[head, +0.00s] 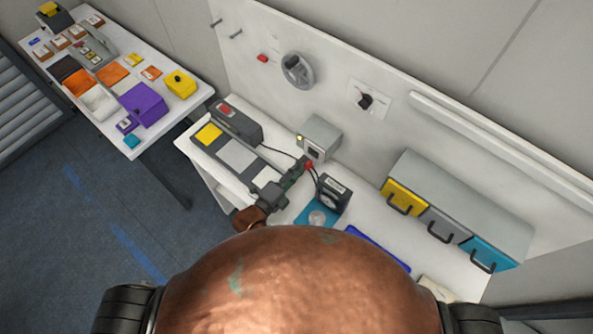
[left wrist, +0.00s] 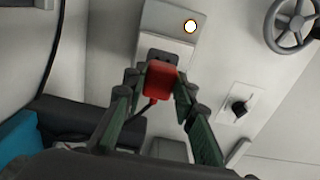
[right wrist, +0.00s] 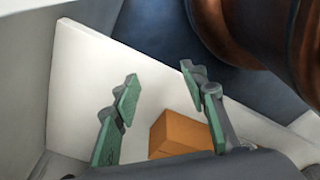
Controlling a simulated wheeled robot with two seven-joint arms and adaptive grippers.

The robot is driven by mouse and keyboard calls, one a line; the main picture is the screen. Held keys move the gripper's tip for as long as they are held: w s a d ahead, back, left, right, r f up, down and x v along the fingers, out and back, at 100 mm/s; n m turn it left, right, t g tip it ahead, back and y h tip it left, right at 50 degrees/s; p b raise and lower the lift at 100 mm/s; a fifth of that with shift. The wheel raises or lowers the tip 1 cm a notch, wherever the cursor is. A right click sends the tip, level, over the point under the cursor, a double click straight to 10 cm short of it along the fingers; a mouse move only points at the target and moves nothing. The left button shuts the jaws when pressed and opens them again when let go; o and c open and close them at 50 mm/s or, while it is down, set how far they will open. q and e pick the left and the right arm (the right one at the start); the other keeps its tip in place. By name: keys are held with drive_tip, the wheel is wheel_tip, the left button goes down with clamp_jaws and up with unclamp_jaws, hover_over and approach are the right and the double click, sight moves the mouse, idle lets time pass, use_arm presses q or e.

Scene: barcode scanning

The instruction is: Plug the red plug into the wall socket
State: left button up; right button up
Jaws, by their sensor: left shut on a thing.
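The red plug (head: 308,165) is between the fingers of my left gripper (head: 300,171), which is shut on it. In the left wrist view the plug (left wrist: 161,82) sits between the green fingertips, with a dark cable below it. The wall socket is a grey box (head: 322,135) with a dark outlet and a lit lamp. In the left wrist view the dark outlet (left wrist: 165,57) is straight beyond the plug, which partly covers it. I cannot tell whether plug and outlet touch. My right gripper (right wrist: 158,90) is open and empty; it is not visible in the head view.
A dark device (head: 333,194) stands close beside the left gripper. A grey box with a red top (head: 236,122) is to the left on the bench. Drawers (head: 445,225) stand at the right. An orange block (right wrist: 180,135) is near the right gripper.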

use_arm(q)
drive_tip(key=shift+w+d, duration=0.25)
drive_tip(key=shift+w, duration=0.15)
drive_tip(key=shift+w+d, duration=0.4)
use_arm(e)
drive_tip(key=shift+s+a+f, duration=0.15)
drive_tip(key=shift+s+f, duration=0.05)
drive_tip(key=shift+s, duration=0.25)
drive_tip(key=shift+s+a+f, duration=0.1)
drive_tip(key=shift+s+f, duration=0.05)
drive_tip(key=shift+s, duration=0.25)
use_arm(q)
drive_tip(key=shift+w+a+r, duration=0.1)
drive_tip(key=shift+w+a, duration=0.05)
use_arm(e)
drive_tip(key=shift+s+d, duration=0.3)
drive_tip(key=shift+s, duration=0.05)
drive_tip(key=shift+r, duration=0.25)
drive_tip(key=shift+a, duration=0.25)
drive_tip(key=shift+w+r, duration=0.1)
drive_tip(key=shift+r, duration=0.05)
use_arm(q)
drive_tip(key=shift+w+d, duration=0.35)
drive_tip(key=shift+w, duration=0.05)
use_arm(e)
drive_tip(key=shift+d, duration=0.2)
idle(0.4)
